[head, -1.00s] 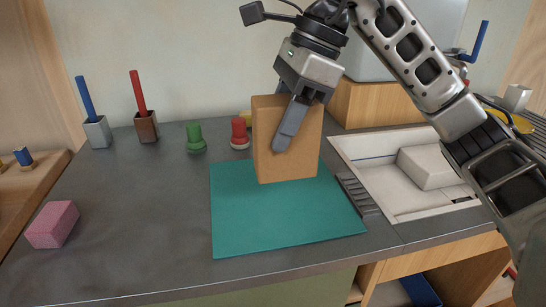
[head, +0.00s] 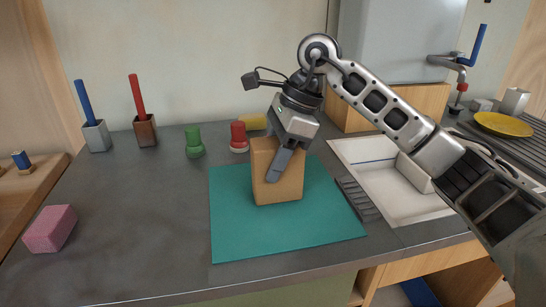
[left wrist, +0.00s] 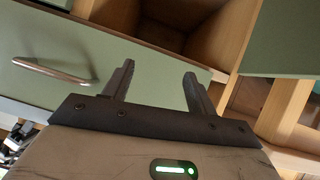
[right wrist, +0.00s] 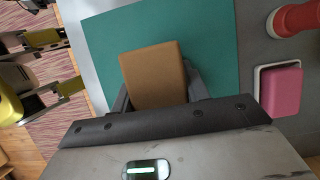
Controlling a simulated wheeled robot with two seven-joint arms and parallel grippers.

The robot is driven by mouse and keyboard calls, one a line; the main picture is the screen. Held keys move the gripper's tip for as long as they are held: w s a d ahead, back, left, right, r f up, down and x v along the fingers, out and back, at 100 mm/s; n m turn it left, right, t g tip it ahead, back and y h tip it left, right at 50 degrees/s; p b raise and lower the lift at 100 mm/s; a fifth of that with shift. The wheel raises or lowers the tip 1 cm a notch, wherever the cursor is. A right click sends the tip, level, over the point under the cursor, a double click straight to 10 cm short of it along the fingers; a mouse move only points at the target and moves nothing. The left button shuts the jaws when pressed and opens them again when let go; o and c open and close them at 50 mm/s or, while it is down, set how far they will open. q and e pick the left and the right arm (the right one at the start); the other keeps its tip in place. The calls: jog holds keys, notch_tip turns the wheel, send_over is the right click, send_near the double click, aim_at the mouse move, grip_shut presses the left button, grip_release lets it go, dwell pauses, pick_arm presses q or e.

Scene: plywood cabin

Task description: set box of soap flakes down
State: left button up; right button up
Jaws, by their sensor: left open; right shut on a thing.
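The box of soap flakes is a plain brown block (head: 290,187); it stands upright over the teal mat (head: 235,225). Its base looks level with the mat, but I cannot tell for sure whether it touches. My right gripper (head: 275,177) is shut on the box from above. In the right wrist view the box (right wrist: 152,70) sits between the fingers of my right gripper (right wrist: 157,98), with the mat (right wrist: 215,45) behind it. My left gripper (left wrist: 157,84) is open and empty before the green cabinet fronts; it is outside the head view.
A green bottle-like object (head: 194,143), a red one (head: 239,138) and a yellow item (head: 253,122) stand behind the mat. A pink block (head: 50,229) lies at the left. The mat's front and right parts are clear.

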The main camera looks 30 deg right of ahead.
jog(key=shift+f, duration=0.15)
jog(key=o, duration=1.2)
jog(key=shift+c, duration=0.2)
